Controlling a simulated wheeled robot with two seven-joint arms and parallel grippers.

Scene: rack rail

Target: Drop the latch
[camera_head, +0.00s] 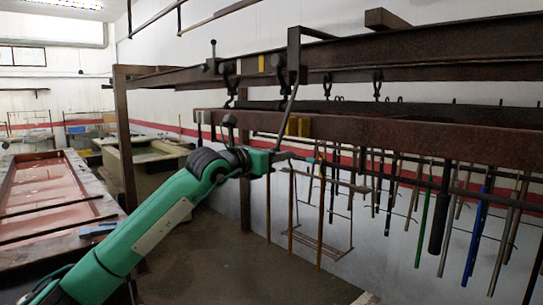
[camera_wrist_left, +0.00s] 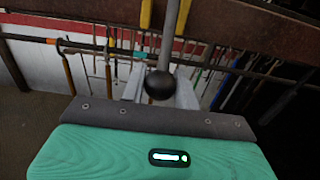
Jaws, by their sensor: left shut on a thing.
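A thin grey latch lever (camera_head: 288,118) hangs, slightly tilted, from the dark bracket on the rusty overhead rail (camera_head: 430,50). In the left wrist view the lever (camera_wrist_left: 170,35) runs down to a black ball knob (camera_wrist_left: 160,85). My left gripper (camera_head: 281,154) reaches in from the left at the lever's lower end. The left wrist view shows its grey fingers (camera_wrist_left: 160,92) on both sides of the knob, shut on it. The exact finger contact is partly hidden behind the knob. My right gripper is in neither view.
A lower rusty beam (camera_head: 400,138) runs just behind the lever, with yellow blocks (camera_head: 304,127) on it. Several rods and tools hang at the right, and a wire rack (camera_head: 322,215) hangs below. A long reddish tank (camera_head: 50,195) stands at the left. The floor between is open.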

